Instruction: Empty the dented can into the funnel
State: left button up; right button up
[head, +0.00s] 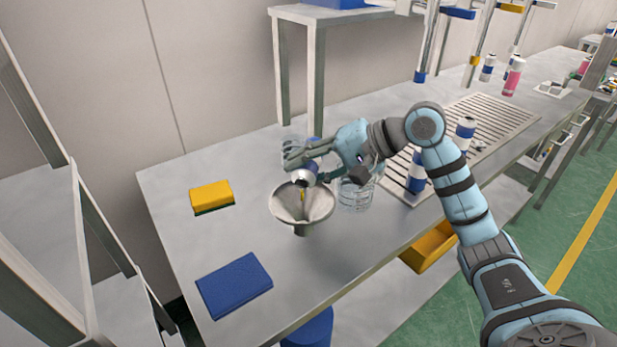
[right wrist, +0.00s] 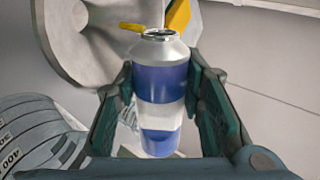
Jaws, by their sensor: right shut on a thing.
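The can (head: 306,177) is blue, white and silver, and is tipped with its open mouth low over the funnel. My right gripper (head: 301,161) is shut on the can. In the right wrist view the can (right wrist: 160,75) sits between both fingers of my gripper (right wrist: 163,100); no dent is clear. The grey metal funnel (head: 285,207) stands under the mouth and also fills the upper left of the wrist view (right wrist: 75,40). My left gripper is out of view.
A clear graduated vessel (head: 356,197) stands just right of the funnel. A yellow sponge (head: 211,194) and blue cloth (head: 234,285) lie left on the grey bench (head: 165,190). Cans stand on the slatted rack (head: 490,112) at right.

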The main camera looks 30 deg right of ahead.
aim_at(305, 170)
jog(key=shift+s+a+r+n+t+h+b, duration=0.2)
jog(key=shift+n+t+h+b, duration=0.35)
jog(key=shift+b, duration=0.55)
jog(key=shift+s+a+r+n+t+h+b, duration=0.1)
jog(key=shift+s+r+n+t+h+b, duration=0.1)
jog(key=shift+n+t+b, duration=0.3)
jog(key=shift+s+a+r+n+t+h+b, duration=0.15)
jog(key=shift+n+t+b, duration=0.2)
jog(key=shift+b, duration=0.25)
jog(key=shift+r+n+b, duration=0.1)
jog(key=shift+n+b, duration=0.2)
jog(key=shift+s+a+r+n+t+h+b, duration=0.15)
jog(key=shift+s+n+t+h+b, duration=0.1)
jog(key=shift+n+t+b, duration=0.15)
jog(key=shift+s+a+r+n+t+h+b, duration=0.15)
jog(key=shift+n+t+h+b, duration=0.15)
jog(key=shift+t+b, duration=0.2)
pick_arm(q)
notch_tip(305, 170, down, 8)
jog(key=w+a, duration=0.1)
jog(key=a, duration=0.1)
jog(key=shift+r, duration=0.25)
pick_arm(e)
jog(key=shift+a+r+n+t, duration=0.1)
jog(key=shift+r+n+t, duration=0.05)
jog(key=shift+n+t, duration=0.15)
